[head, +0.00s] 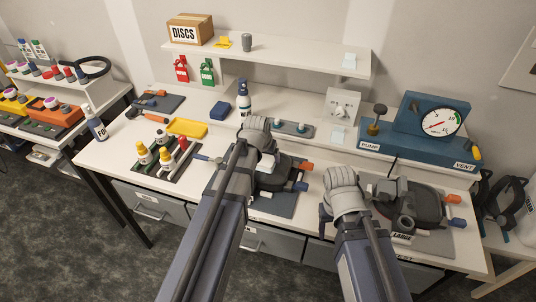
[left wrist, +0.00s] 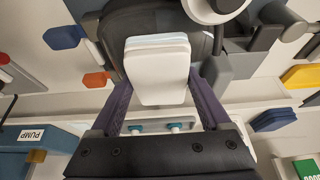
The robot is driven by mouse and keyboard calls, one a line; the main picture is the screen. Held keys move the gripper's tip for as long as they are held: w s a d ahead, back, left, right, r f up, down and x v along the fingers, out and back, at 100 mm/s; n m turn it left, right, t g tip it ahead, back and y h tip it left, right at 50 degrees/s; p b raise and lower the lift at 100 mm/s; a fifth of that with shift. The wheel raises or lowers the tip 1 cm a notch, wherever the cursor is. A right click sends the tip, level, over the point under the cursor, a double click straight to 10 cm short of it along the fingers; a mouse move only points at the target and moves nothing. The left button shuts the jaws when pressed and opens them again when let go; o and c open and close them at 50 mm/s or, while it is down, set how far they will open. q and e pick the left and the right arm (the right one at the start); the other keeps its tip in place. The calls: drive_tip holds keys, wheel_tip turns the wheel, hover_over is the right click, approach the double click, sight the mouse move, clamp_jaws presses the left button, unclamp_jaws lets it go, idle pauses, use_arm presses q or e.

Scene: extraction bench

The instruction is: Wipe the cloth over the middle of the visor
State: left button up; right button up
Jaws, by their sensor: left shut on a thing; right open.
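My left gripper (left wrist: 160,88) is shut on a white folded cloth (left wrist: 158,70), with one dark purple finger on each side. In the left wrist view the cloth lies in front of the dark curved visor (left wrist: 113,38) of a mask; I cannot tell whether they touch.
A blue pump box (head: 405,150) with a gauge stands at the back right. A dark tray (head: 167,163) with bottles and a yellow tray (head: 187,127) are to the left. A shelf (head: 285,58) overhangs the back.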

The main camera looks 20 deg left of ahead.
use_arm(q)
drive_tip(key=shift+w+a, duration=0.3)
drive_tip(key=shift+w, duration=0.6)
drive_tip(key=shift+w+a, duration=0.3)
drive_tip(key=shift+w, duration=0.65)
drive_tip(key=shift+w+a, duration=0.3)
drive_tip(key=shift+w, duration=0.6)
drive_tip(key=shift+s, duration=1.2)
drive_tip(key=shift+s+a, duration=0.15)
drive_tip(key=shift+s, duration=0.15)
drive_tip(key=shift+s+r, duration=0.1)
drive_tip(key=shift+s, duration=1.25)
drive_tip(key=shift+w, duration=0.1)
